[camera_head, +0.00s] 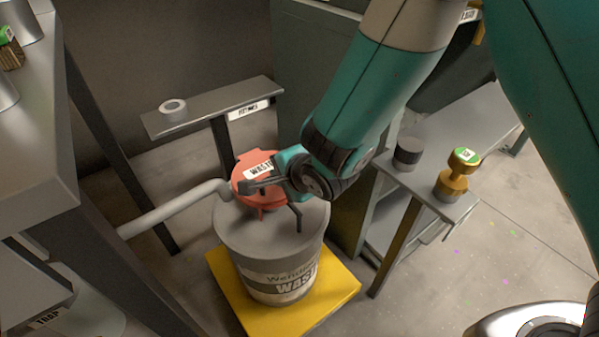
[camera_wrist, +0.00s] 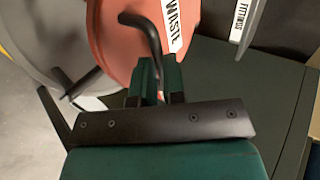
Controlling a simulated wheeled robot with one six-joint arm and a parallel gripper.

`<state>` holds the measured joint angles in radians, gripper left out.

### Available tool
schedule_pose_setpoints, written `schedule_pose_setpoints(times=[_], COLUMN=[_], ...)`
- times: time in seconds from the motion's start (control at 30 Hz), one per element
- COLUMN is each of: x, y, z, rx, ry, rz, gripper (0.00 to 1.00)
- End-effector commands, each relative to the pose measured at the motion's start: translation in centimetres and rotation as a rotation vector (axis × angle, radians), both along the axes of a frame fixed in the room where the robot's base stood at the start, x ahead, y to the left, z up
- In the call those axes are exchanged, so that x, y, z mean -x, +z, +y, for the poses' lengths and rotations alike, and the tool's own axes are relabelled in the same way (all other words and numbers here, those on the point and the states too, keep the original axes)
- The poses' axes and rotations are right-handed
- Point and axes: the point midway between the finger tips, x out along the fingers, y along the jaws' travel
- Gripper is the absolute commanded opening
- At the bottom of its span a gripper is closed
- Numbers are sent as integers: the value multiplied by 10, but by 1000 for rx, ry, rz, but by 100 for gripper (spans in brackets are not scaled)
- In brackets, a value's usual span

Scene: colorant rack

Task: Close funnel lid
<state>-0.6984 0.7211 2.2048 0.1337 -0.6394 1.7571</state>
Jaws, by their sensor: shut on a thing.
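The red funnel lid (camera_head: 246,165) with a white WASTE label is at the top of the grey waste drum (camera_head: 240,238). It looks tilted, and I cannot tell how far it stands open because my wrist covers its right side. My gripper (camera_head: 272,184) is at the lid's right side. In the wrist view the red lid (camera_wrist: 115,35) fills the upper middle, with a dark curved handle (camera_wrist: 150,32) in front of it. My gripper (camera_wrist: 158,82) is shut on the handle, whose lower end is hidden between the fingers.
The drum stands on a yellow base (camera_head: 335,294). A pale pipe (camera_head: 170,209) reaches the lid from the left. A grey shelf labelled FITTINGS (camera_head: 215,108) holds a white ring (camera_head: 172,106). A stand at right holds a brass piece (camera_head: 455,180) and a dark cylinder (camera_head: 408,152).

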Motion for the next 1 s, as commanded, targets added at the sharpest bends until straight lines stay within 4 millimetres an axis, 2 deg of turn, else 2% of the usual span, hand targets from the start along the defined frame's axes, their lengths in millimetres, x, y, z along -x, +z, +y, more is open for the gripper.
schedule_pose_setpoints(times=[0.03,0.2,0.63,0.7,0.77,1.0], x=[5,9,12,12,11,11], y=[-8,-13,-18,-18,-18,-14], z=[7,8,7,7,7,6], rx=[-8,-2,7,7,7,8], ry=[13,19,18,18,18,16], rz=[11,17,28,28,28,24], gripper=[0,0,0,22,36,37])
